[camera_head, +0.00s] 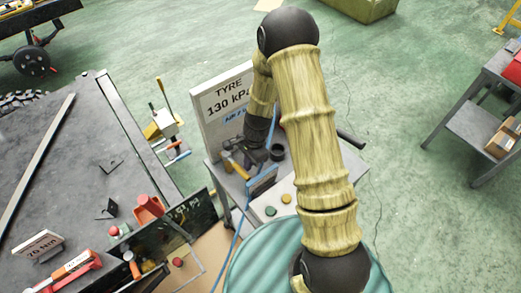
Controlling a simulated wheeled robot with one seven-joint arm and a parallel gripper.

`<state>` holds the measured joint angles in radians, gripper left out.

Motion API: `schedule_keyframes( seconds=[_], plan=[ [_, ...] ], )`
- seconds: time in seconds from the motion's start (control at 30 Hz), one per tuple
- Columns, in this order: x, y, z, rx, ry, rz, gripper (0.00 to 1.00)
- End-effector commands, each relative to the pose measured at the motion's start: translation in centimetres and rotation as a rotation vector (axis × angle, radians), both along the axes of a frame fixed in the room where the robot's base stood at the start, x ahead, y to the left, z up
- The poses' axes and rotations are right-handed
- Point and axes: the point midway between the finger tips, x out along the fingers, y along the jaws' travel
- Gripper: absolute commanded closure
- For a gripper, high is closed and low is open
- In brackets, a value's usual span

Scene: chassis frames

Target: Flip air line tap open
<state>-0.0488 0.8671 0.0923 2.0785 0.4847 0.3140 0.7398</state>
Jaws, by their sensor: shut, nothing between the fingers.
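My arm reaches over a small grey bench (300,183) and bends down behind its own elbow. My gripper (247,152), small and dark, is shut and empty low over the bench, in front of the white sign board (222,105) reading "TYRE 130 kPa" with blue lettering below. A small yellow-handled item (236,167) lies close beside the gripper; I cannot tell whether it is the air line tap or whether they touch. A blue air hose (239,238) runs down the bench's front left. My arm hides part of the bench.
A dark cylinder (277,153) stands right of the gripper. A cluttered dark table (70,180) is at left, a shelf cart (480,120) at right. Green floor behind is mostly clear.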

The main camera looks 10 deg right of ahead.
Motion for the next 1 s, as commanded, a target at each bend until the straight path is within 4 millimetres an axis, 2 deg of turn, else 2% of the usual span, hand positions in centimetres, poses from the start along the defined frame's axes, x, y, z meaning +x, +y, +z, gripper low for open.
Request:
schedule_keyframes(
  seconds=[0.2,0.67,0.87,1.0],
  plan=[
    [-0.3,0.9,0.0,0.0,0.0,-0.014,1.0],
    [-0.3,0.8,0.0,0.0,0.0,-0.015,1.0],
    [0.2,-0.4,0.4,0.0,0.0,-0.016,1.0],
    [1.0,-2.5,0.9,-0.001,0.0,-0.016,1.0]
  ],
)
